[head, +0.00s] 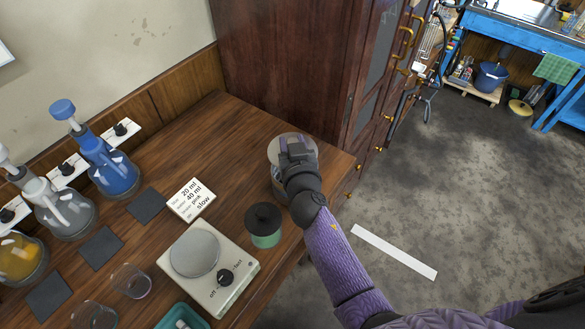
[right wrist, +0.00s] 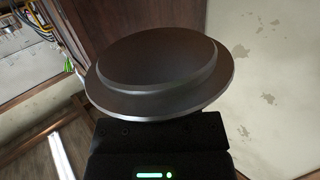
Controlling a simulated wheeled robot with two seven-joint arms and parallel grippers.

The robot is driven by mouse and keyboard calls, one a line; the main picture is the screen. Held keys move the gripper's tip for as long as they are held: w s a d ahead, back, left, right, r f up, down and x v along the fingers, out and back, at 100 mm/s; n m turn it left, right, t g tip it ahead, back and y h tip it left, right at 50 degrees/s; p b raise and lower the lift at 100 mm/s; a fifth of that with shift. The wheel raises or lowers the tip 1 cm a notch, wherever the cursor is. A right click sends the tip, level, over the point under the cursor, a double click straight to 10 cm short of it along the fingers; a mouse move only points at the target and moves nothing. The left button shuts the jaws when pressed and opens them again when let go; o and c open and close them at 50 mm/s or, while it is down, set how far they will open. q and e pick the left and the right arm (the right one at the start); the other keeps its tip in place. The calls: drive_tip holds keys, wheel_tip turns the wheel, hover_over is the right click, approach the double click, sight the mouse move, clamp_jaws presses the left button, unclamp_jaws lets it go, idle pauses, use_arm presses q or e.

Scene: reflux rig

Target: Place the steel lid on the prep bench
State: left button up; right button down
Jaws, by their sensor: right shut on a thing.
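The steel lid (head: 283,146) is a round grey disc at the far right part of the wooden prep bench (head: 240,130). My right gripper (head: 298,150) is shut on it and covers part of it from above. In the right wrist view the lid (right wrist: 160,70) fills the middle, showing its wide rim and raised inner step. The fingertips are hidden behind the lid there. Something bluish (head: 279,182) shows partly below the lid, mostly hidden by my arm. I cannot tell whether the lid touches it. My left gripper is not in view.
A green jar with a black lid (head: 264,224) stands left of my forearm. A stirrer plate (head: 205,265), a note card (head: 191,200), dark mats (head: 146,206) and several flasks (head: 112,175) occupy the left. A wooden cabinet (head: 290,60) stands behind. Bench space is bare between card and cabinet.

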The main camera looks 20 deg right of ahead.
wheel_tip(320, 180, down, 6)
drive_tip(key=b, duration=0.4)
drive_tip(key=shift+r, duration=0.4)
drive_tip(key=shift+f, duration=0.25)
drive_tip(key=shift+c, duration=1.8)
unclamp_jaws()
